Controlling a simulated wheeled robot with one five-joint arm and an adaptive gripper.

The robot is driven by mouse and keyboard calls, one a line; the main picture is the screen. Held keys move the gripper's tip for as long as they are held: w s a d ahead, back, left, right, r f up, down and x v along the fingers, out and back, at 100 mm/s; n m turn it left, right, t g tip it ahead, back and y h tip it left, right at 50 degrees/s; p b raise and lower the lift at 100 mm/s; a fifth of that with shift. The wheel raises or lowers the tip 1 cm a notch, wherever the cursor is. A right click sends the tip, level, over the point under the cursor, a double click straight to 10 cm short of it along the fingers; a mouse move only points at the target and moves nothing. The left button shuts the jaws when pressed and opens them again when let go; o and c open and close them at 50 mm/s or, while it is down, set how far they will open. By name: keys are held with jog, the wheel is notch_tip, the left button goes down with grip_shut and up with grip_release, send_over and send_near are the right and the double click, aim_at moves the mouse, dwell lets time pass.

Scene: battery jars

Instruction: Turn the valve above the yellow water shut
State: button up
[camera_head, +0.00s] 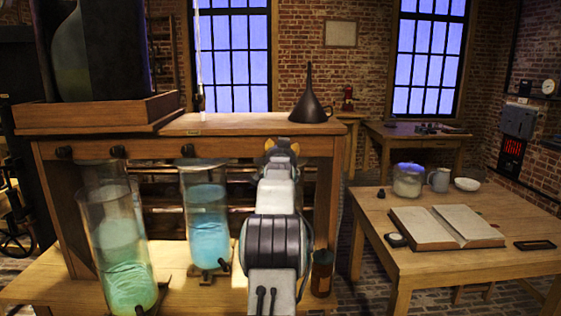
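A tall glass jar (115,245) holding green water stands at the left on the low bench. A second glass jar (207,228) holding blue water stands to its right. I see no clearly yellow water; my arm covers the space right of the blue jar. Dark round knobs, which look like valves, sit along the upper bench's front edge: one at the far left (64,152), one above the green jar (118,151), one above the blue jar (188,150). My gripper (283,146), with yellowish parts, is right of these knobs and apart from them. Its finger opening is hidden.
A dark funnel (311,105) stands on the upper bench (235,124) behind my gripper. A wooden tray (95,112) with large dark vessels is at left. A brown bottle (322,273) stands right of my arm. A table (450,262) at right holds an open book (447,227).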

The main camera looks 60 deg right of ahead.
jog(key=v, duration=0.9)
jog(key=shift+a, duration=0.2)
jog(key=shift+s, duration=0.1)
dwell(0.6)
